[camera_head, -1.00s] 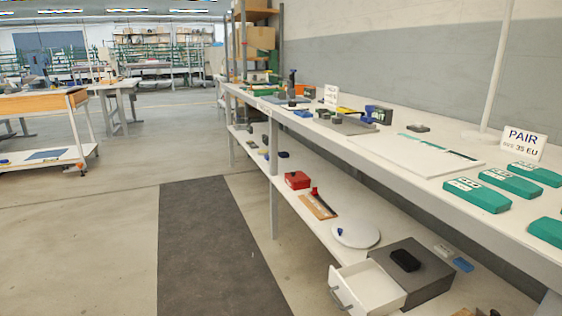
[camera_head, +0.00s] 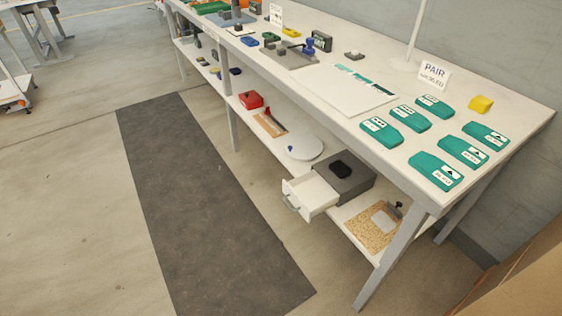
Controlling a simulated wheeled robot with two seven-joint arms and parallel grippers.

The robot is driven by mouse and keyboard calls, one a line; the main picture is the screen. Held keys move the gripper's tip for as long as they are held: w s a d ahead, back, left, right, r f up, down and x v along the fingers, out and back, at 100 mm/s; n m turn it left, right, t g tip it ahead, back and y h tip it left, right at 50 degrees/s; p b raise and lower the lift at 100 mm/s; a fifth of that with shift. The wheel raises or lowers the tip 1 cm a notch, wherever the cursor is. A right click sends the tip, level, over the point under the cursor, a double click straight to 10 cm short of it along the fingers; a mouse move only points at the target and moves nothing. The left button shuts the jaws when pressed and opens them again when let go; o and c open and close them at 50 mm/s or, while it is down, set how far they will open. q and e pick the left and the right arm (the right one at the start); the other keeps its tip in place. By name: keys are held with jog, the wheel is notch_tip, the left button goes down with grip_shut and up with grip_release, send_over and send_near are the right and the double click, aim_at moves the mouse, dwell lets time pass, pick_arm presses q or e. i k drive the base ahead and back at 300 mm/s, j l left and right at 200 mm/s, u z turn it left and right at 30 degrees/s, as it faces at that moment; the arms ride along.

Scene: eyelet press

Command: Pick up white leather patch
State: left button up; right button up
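I cannot tell for certain which thing is the white leather patch. A small white piece (camera_head: 384,221) lies on a speckled tan board (camera_head: 365,228) on the lower shelf at the right end. A larger flat white sheet or board (camera_head: 352,98) lies on the bench top, with teal strips (camera_head: 357,77) along its back edge. Neither of my grippers is in view.
The long white bench (camera_head: 325,118) has several teal cases (camera_head: 408,118), a PAIR sign (camera_head: 433,75) and a yellow block (camera_head: 480,104). Below, an open white drawer (camera_head: 311,194) sticks out of a grey box (camera_head: 352,183). A dark mat (camera_head: 200,205) covers clear floor.

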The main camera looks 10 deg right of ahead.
aim_at(382, 220)
jog(key=z, duration=1.4)
